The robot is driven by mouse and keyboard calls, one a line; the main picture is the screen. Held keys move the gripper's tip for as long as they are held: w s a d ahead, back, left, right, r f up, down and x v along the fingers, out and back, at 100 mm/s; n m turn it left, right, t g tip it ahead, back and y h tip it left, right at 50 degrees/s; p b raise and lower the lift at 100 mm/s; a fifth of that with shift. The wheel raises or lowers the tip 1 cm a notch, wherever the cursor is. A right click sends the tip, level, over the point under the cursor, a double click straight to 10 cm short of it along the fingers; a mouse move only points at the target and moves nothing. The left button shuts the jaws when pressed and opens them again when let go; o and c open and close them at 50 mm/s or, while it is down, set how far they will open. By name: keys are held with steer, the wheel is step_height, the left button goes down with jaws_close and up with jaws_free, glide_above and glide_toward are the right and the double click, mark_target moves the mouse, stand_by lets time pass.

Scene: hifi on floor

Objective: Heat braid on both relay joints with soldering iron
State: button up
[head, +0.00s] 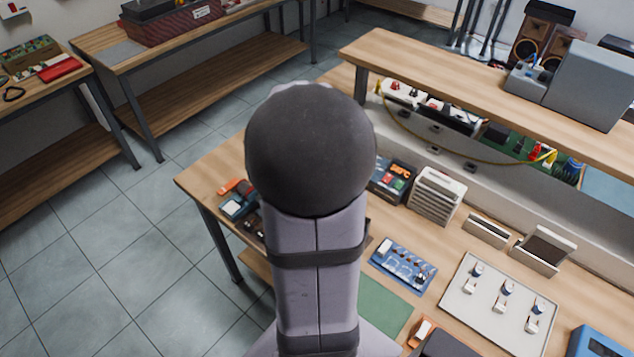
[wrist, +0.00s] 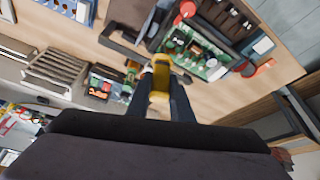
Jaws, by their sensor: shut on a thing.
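My gripper (wrist: 160,96) shows in the wrist view, its dark fingers shut on a yellow-handled tool (wrist: 159,78), apparently the soldering iron. Its tip points toward the bench, but I cannot make it out clearly. Just past it, to the upper right, a green circuit board (wrist: 200,52) with dark parts lies in a dark holder on the bench. I cannot tell the relay joints or the braid on it. In the head view my own arm hides the gripper, the tool and most of that board. A blue circuit board (head: 403,265) lies on the bench, also at the wrist view's upper left (wrist: 70,8).
The wooden bench (head: 215,180) also carries a white slatted rack (head: 437,195), a pale tray (head: 499,303) with several small parts, and a green mat (head: 384,305). A raised shelf (head: 450,80) runs along the back. An orange-red item (wrist: 258,68) lies near the bench edge.

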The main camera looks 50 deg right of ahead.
steer(key=shift+f+b, duration=0.4)
steer(key=shift+b, duration=0.05)
stand_by(0.5)
steer(key=shift+s+a+f, duration=0.1)
steer(key=shift+s+f, duration=0.05)
steer(key=shift+f, duration=0.05)
stand_by(3.3)
steer(key=shift+r+p, duration=1.75)
steer(key=shift+r, duration=0.7)
